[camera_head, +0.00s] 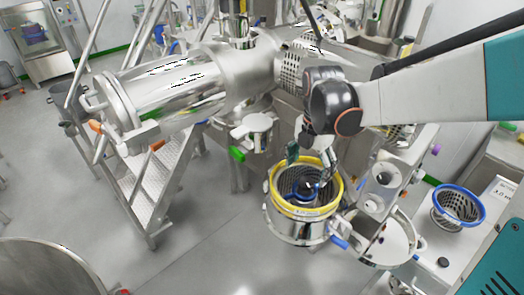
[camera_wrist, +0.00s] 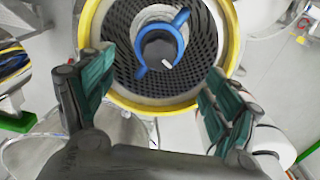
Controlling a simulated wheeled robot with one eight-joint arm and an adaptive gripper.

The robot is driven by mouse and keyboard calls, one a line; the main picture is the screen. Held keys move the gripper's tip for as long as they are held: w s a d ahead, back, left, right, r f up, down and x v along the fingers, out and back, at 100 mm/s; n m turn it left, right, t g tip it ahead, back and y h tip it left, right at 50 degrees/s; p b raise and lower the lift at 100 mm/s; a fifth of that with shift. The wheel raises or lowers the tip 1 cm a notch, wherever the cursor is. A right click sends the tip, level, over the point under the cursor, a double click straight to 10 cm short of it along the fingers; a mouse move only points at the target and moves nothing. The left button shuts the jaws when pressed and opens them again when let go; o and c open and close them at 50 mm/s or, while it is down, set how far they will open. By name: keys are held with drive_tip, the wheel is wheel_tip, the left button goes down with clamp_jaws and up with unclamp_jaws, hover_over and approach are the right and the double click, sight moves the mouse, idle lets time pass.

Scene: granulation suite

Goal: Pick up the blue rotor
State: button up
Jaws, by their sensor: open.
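The blue rotor (camera_wrist: 157,45) shows in the wrist view as blue curved arms around a dark hub. It sits inside a dark perforated basket (camera_wrist: 115,40) within a steel housing with a yellow ring (camera_wrist: 87,30). In the head view the rotor (camera_head: 311,189) is small and partly hidden by my gripper and the ring (camera_head: 270,190). My gripper (camera_wrist: 158,85) is open, with green finger pads on either side, over the near part of the housing. Nothing is between the fingers. In the head view my gripper (camera_head: 312,160) is above the housing.
A perforated basket with a blue rim (camera_head: 459,204) stands on the bench at the right. A blue handle (camera_head: 339,241) sticks out by the housing. A large steel machine (camera_head: 180,85) and steps (camera_head: 155,185) stand to the left. The floor (camera_head: 190,260) in front is clear.

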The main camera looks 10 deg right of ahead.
sight(306, 181)
drive_tip(key=f, duration=0.8)
drive_tip(key=shift+w+d, duration=0.1)
drive_tip(key=shift+w, duration=0.1)
drive_tip(key=shift+c, duration=0.2)
drive_tip(key=c, duration=1.3)
